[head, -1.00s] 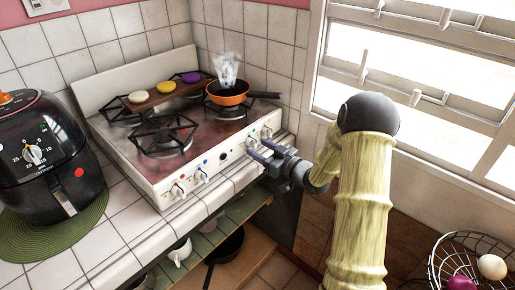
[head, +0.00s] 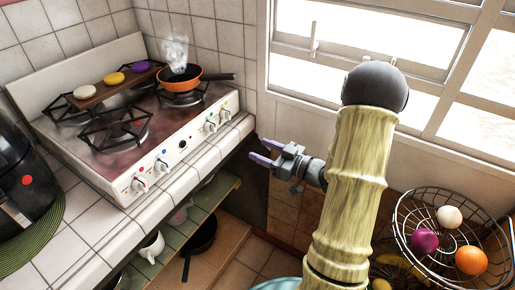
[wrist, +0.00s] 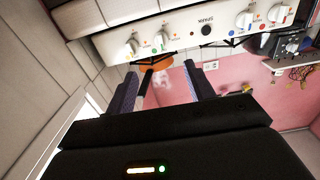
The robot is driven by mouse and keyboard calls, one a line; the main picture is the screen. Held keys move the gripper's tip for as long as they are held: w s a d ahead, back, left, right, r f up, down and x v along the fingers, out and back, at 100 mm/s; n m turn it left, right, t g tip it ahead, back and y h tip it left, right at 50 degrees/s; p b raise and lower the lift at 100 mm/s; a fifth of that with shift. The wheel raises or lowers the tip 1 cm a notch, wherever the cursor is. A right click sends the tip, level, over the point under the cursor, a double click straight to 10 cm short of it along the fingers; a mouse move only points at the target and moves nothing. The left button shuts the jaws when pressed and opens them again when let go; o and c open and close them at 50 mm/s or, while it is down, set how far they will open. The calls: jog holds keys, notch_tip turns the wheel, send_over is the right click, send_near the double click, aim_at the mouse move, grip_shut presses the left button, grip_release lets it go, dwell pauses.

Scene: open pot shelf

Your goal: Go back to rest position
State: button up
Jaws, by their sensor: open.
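My gripper (head: 263,153) is open and empty in the head view. It is in the air to the right of the stove's front panel, apart from the knobs. In the wrist view my gripper (wrist: 165,85) shows two spread fingers with nothing between them. The stove (head: 165,165) has a row of knobs, which also shows along the top of the wrist view. An orange pan (head: 180,78) sits on the back right burner, with pale smoke or steam above it.
An open shelf (head: 185,229) under the counter holds a white teapot (head: 152,247) and a dark pan (head: 201,236). A wire basket (head: 403,232) with fruit and vegetables stands at the right. A black air fryer (head: 28,180) stands at the left. A window (head: 350,50) is behind my arm.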

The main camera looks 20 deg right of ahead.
jog(key=shift+w, duration=0.1)
dwell(0.3)
jog(key=s+a+f+m+g+h, duration=0.1)
jog(key=s+a+m+g+h, duration=0.4)
jog(key=s, duration=0.3)
jog(key=s+a+f+m+g+h, duration=0.2)
jog(key=s+a+g+h, duration=0.35)
jog(key=s+g, duration=0.2)
notch_tip(320, 180, up, 14)
jog(key=p, duration=1.3)
jog(key=shift+d+p, duration=0.25)
jog(key=shift+p, duration=0.15)
jog(key=shift+s+f+t, duration=0.1)
jog(key=shift+t, duration=0.15)
dwell(0.4)
